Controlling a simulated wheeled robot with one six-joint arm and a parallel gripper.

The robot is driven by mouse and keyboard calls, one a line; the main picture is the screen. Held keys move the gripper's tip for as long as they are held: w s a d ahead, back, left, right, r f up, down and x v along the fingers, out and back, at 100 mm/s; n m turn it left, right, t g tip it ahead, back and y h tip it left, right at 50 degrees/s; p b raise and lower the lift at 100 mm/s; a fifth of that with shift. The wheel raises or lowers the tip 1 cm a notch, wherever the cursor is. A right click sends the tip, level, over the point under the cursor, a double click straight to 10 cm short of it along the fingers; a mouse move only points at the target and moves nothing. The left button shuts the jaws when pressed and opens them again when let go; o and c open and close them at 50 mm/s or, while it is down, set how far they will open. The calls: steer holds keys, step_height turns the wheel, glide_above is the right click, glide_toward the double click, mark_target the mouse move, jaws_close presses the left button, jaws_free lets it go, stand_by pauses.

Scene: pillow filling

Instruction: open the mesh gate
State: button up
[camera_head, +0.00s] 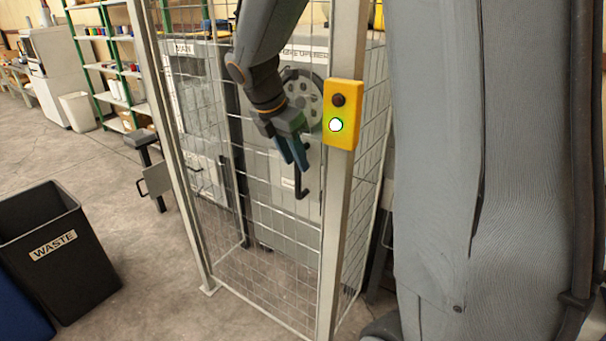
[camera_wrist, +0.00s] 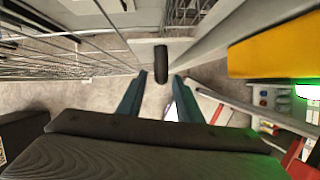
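The mesh gate (camera_head: 280,235) is a grey wire panel between a left post (camera_head: 178,150) and a right post (camera_head: 338,200). It looks closed, with no clear gap at the right post. A black handle (camera_head: 299,184) shows just below my gripper (camera_head: 290,152), near the right post. In the wrist view the black handle (camera_wrist: 161,62) stands ahead of and between the two blue fingers of my gripper (camera_wrist: 161,88). The fingers are apart and empty. Whether either finger touches the handle cannot be told.
A black waste bin (camera_head: 60,255) stands at the left. Floor between bin and gate is clear.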

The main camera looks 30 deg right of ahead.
steer(key=p, duration=0.1)
glide_above(302, 193)
step_height(302, 193, down, 7)
steer(key=shift+r, duration=0.15)
jaws_close()
